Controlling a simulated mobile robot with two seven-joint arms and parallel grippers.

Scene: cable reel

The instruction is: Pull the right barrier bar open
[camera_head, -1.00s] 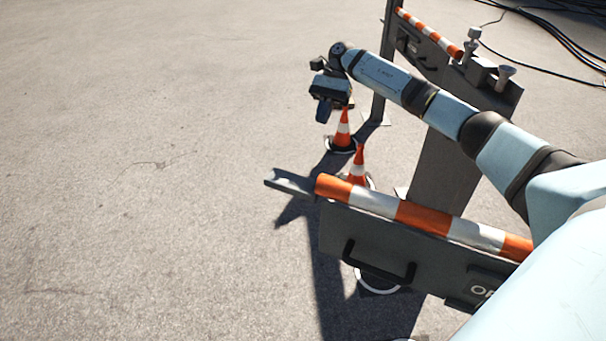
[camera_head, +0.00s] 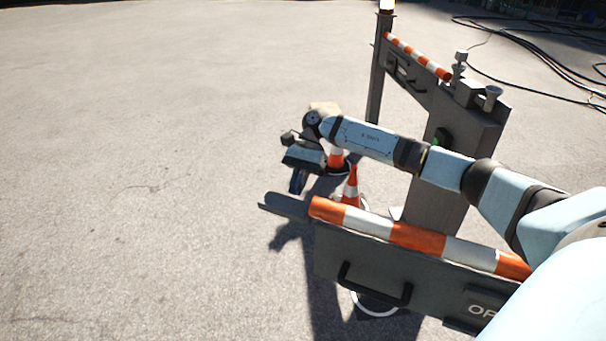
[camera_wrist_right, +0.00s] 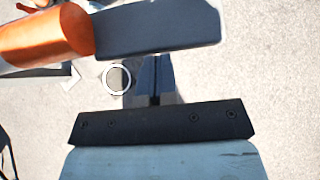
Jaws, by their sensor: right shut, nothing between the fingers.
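The near barrier bar (camera_head: 390,232) has an orange-and-white striped top rail, a grey panel and a black handle (camera_head: 375,285) on its face. A grey end piece (camera_head: 285,205) sticks out at its left end. A second striped bar (camera_head: 418,56) with a handle is at the far side of the grey post. My right gripper (camera_head: 297,183) is shut and empty, just beyond and above the near bar's end piece. In the right wrist view, the shut fingers (camera_wrist_right: 156,78) point towards the grey end piece (camera_wrist_right: 158,28) beside the orange rail end. Contact cannot be told. My left gripper is out of view.
The grey post (camera_head: 445,185) stands between the bars, with small fittings on top. Orange-and-white cones (camera_head: 351,188) stand behind the near bar. My right arm passes over the near bar. Black cables (camera_head: 545,50) lie at the far right. The ground at left is clear.

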